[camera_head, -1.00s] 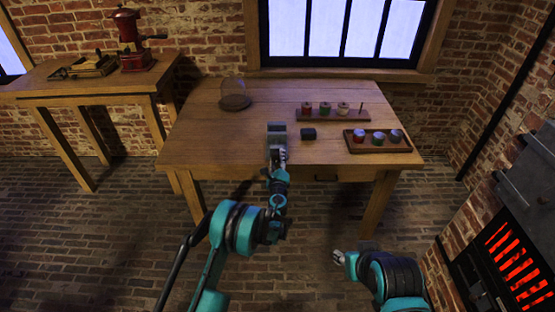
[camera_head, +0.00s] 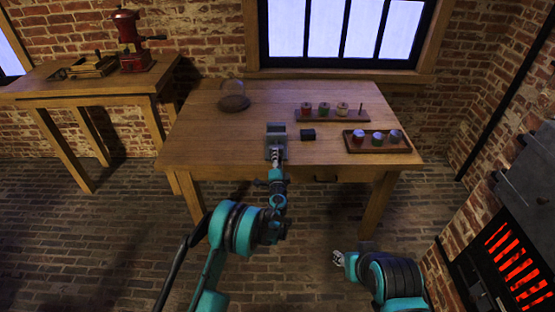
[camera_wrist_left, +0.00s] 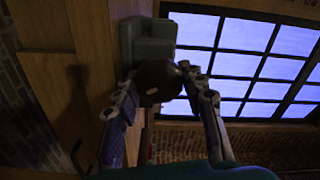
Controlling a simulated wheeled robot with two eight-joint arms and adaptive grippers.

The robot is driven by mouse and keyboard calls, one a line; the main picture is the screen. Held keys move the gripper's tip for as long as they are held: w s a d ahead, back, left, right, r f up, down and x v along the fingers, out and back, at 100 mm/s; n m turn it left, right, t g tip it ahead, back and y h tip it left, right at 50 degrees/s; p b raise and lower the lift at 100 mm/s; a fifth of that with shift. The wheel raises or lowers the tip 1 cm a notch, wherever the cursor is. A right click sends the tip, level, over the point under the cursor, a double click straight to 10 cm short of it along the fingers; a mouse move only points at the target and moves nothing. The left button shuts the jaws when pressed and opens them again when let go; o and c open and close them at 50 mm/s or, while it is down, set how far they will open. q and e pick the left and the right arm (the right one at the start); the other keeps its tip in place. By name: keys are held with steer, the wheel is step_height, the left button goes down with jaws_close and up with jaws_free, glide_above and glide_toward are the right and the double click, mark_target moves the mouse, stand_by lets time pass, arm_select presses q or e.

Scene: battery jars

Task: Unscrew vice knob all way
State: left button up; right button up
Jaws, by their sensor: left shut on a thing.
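The grey vice (camera_head: 276,138) stands at the front edge of the wooden table. It also shows in the left wrist view (camera_wrist_left: 152,40), beyond the fingers. My left gripper (camera_head: 277,156) is at the front of the vice. In the left wrist view its two fingers (camera_wrist_left: 158,90) are shut on the dark round vice knob (camera_wrist_left: 157,78), one finger on each side. In the head view the knob is hidden by the gripper. My right gripper (camera_head: 338,257) hangs low in front of the table, away from everything; its fingers are too small to read.
On the table (camera_head: 215,150) are a small black block (camera_head: 308,134), a rack of spools (camera_head: 331,115), a tray of jars (camera_head: 377,147) and a glass dome (camera_head: 233,96). A side table with a red grinder (camera_head: 132,45) stands left. A glowing furnace (camera_head: 518,262) stands right.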

arm_select(q)
steer(key=n, duration=0.4)
steer(key=shift+a+r+n, duration=0.1)
steer(key=shift+n, duration=0.2)
steer(key=n, duration=0.3)
steer(key=shift+n, duration=0.3)
steer(key=n, duration=0.4)
steer(key=shift+a+n, duration=0.1)
steer(key=shift+n, duration=0.2)
steer(key=n, duration=0.3)
steer(key=shift+a+n, duration=0.1)
steer(key=shift+n, duration=0.2)
steer(key=n, duration=0.7)
steer(key=shift+a, duration=0.1)
steer(key=n, duration=0.6)
steer(key=shift+n, duration=0.3)
steer(key=o, duration=1.2)
steer(key=shift+c, duration=0.2)
